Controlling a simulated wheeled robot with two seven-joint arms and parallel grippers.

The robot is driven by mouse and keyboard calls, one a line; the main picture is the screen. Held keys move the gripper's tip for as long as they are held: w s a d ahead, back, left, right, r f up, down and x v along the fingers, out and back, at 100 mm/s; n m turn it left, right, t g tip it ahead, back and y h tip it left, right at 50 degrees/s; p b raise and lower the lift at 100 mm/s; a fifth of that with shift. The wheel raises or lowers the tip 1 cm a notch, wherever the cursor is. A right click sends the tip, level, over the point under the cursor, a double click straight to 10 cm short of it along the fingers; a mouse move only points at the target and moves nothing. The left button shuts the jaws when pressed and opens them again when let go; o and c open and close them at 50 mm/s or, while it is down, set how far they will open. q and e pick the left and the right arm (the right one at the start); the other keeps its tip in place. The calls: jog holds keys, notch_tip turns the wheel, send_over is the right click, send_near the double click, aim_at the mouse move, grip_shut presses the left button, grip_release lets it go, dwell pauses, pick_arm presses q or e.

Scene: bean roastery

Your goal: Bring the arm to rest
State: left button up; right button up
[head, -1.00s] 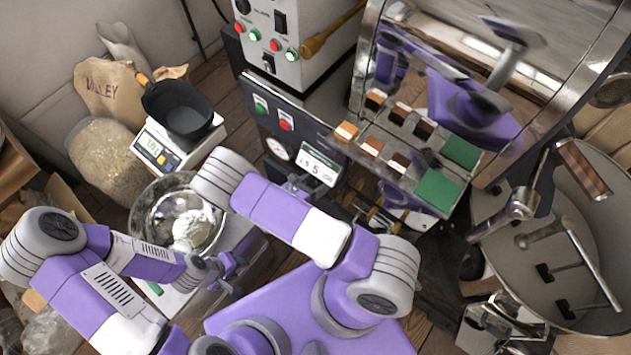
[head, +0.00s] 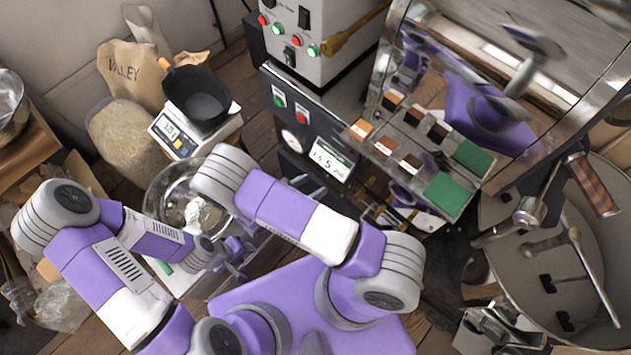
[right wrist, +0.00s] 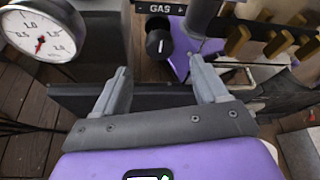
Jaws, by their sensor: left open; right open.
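My left arm is folded at the lower left of the head view. Its open gripper (head: 236,262) is empty beside the steel bowl (head: 160,195), low and close to my purple base. My right arm is bent across the middle of the head view, and its own links largely hide its gripper there. In the right wrist view the right gripper (right wrist: 158,66) has its two fingers wide apart with nothing between them. It faces a dark panel with a black knob under a GAS label (right wrist: 158,9).
A pressure gauge (right wrist: 40,30) is close on the left in the right wrist view. A scale (head: 172,136) bears a black pan (head: 198,96). A sample tray (head: 384,150) sticks out from the roaster front. A round cooling bin (head: 590,250) stands at the right.

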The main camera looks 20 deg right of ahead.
dwell(0.5)
jog(key=s+a+f+m+g+y+p, duration=0.1)
jog(key=s+f+m+g+y, duration=0.1)
jog(key=s+m+g+y, duration=0.4)
jog(key=s+a+f+m+g+y+p, duration=0.1)
jog(key=s+a+f+m+g+y, duration=0.2)
jog(key=s, duration=0.6)
jog(key=a+r+m+y, duration=0.1)
jog(key=a+m+y, duration=0.3)
jog(key=m+y, duration=0.3)
jog(key=w+d+r+m+t+y+p, duration=0.1)
jog(key=w+m+t, duration=0.4)
jog(key=m, duration=0.6)
jog(key=shift+w+d+r+t, duration=0.25)
jog(key=shift+w+r+t, duration=0.2)
jog(key=shift+r, duration=0.25)
jog(key=shift+c, duration=0.5)
